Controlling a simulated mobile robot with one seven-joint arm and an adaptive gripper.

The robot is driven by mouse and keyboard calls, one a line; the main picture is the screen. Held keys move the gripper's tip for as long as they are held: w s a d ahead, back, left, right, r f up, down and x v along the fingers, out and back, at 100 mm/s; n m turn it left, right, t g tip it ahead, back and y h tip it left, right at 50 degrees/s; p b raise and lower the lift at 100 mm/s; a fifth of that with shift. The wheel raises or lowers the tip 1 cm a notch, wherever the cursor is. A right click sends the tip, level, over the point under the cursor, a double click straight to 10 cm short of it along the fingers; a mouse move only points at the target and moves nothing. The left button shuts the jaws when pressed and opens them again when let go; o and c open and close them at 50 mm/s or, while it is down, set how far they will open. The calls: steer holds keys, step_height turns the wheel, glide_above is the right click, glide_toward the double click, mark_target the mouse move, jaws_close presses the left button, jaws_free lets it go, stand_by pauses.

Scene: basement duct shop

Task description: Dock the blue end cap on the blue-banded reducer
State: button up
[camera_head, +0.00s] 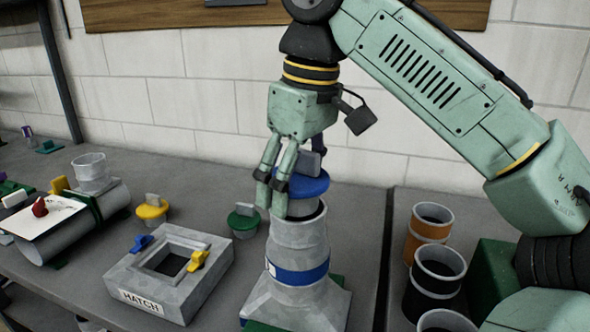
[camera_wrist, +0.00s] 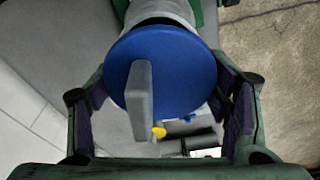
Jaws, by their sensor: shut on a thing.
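The blue end cap (camera_head: 309,185), a blue disc with a grey upright tab, is at the top of the blue-banded reducer (camera_head: 299,246). Its grey lower part is at the reducer's open mouth, with a dark gap showing at the right; I cannot tell whether it is fully seated. My gripper (camera_head: 272,193) is shut on the cap from the left and above. In the wrist view the blue cap (camera_wrist: 184,75) fills the middle between the two fingers, and its tab points toward the camera. The cap hides the reducer's mouth there.
A square grey hatch frame (camera_head: 128,272) and a green cap (camera_head: 244,220) stand left of the reducer. A yellow cap (camera_head: 152,210) is farther left. Orange (camera_head: 428,229) and black-banded (camera_head: 437,275) pipe pieces stand at the right. A wall (camera_head: 220,100) closes the back.

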mark_target(295, 203)
steer(key=shift+f+b, duration=1.1)
steer(key=shift+f, duration=0.25)
steer(key=shift+r+p, duration=0.15)
steer(key=shift+p, duration=0.8)
steer(key=shift+f, duration=0.6)
stand_by(0.4)
steer(key=o, duration=0.9)
steer(key=r+p, duration=0.2)
steer(key=r, duration=0.1)
steer(key=shift+s+d+r+p, duration=0.1)
steer(key=shift+s+d+p, duration=0.1)
steer(key=shift+p, duration=0.1)
steer(key=shift+s+d+r, duration=0.1)
steer(key=shift+d+r, duration=0.05)
steer(key=shift+r, duration=1.1)
steer(key=shift+s+d+r, duration=0.1)
steer(key=shift+d+r, duration=0.1)
steer(key=shift+r, duration=1.1)
steer(key=shift+s+d+r, duration=0.1)
steer(key=shift+d+r, duration=0.05)
steer(key=shift+r, duration=1.1)
